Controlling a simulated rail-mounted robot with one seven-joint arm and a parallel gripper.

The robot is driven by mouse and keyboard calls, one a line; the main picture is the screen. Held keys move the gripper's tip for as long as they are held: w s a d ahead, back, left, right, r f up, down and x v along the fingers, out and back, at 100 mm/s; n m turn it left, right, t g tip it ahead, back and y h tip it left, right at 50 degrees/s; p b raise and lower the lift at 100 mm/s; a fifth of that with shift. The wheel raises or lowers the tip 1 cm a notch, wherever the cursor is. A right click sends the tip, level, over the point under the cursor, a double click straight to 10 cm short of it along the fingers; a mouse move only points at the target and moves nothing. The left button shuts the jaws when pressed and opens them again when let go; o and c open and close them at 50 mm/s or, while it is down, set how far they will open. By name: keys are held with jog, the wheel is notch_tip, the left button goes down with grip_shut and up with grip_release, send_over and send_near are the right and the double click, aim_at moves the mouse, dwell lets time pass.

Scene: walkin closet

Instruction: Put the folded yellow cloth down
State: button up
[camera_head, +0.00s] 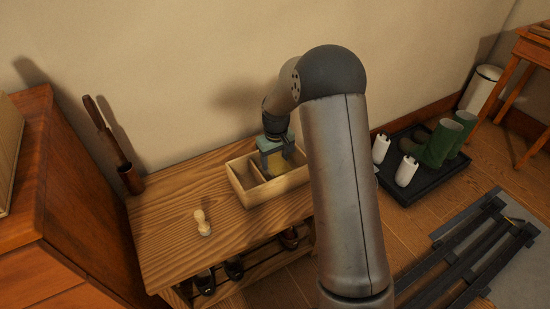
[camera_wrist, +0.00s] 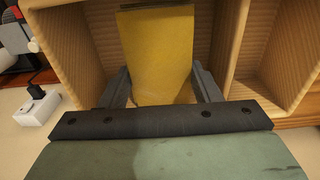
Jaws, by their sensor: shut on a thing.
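The cloth is within the compartment walls. Its lower edge is hidden, so I cannot tell whether it touches the box floor.
The box's other compartment (camera_head: 242,173) looks empty. A pale wooden knobbed tool (camera_head: 202,222) lies on the bench (camera_head: 165,225), whose front left is otherwise clear. Shoes (camera_head: 234,268) sit below; green boots (camera_head: 440,145) stand on a black tray at right.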

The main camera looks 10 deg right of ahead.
aim_at(276, 161)
jog(key=shift+f, duration=0.35)
jog(key=o, duration=1)
jog(key=shift+o, duration=0.2)
jog(key=shift+r, duration=0.1)
notch_tip(276, 161, up, 12)
jog(key=p, duration=0.3)
jog(key=s+r+m, duration=0.1)
jog(key=s+r, duration=0.2)
jog(key=s, duration=0.5)
jog(key=s+r, duration=0.3)
jog(key=s, duration=0.4)
jog(key=s+f+m+g, duration=0.1)
jog(key=s+m, duration=0.1)
jog(key=s, duration=1.6)
jog(key=shift+s+a, duration=0.25)
jog(key=shift+a, duration=0.2)
